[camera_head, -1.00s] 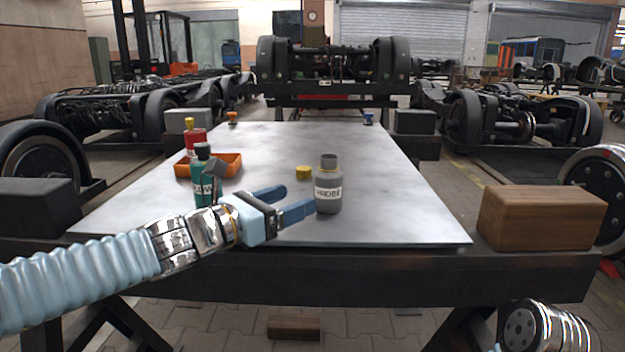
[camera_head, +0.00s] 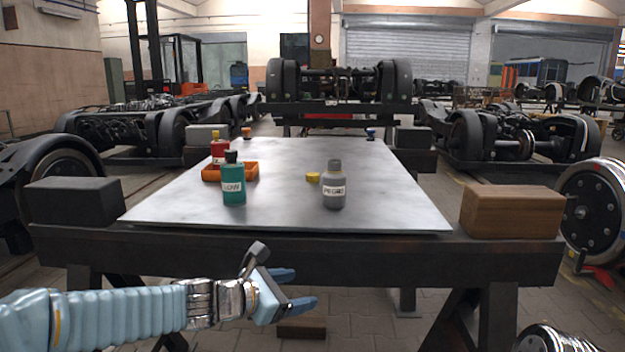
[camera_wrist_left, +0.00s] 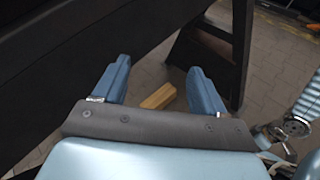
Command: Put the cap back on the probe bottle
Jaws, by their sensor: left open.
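The grey probe bottle (camera_head: 334,188) stands upright on the metal table top (camera_head: 285,205), its label partly readable. Its top is grey and narrow, and I cannot tell an open neck from a cap there. A yellow cap (camera_head: 313,177) lies on the table just left of and behind the bottle, apart from it. My left gripper (camera_head: 302,289) is open and empty, below and in front of the table's front edge. In the left wrist view its two blue fingers (camera_wrist_left: 158,82) are spread with nothing between them. My right gripper is not in view.
A green bottle labelled LOW (camera_head: 233,182) stands in front of an orange tray (camera_head: 245,172) and a red bottle (camera_head: 219,150). A wooden block (camera_head: 512,212) sits right of the table top, a dark block (camera_head: 75,201) left. The table's front beam (camera_head: 330,258) is beside my left gripper.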

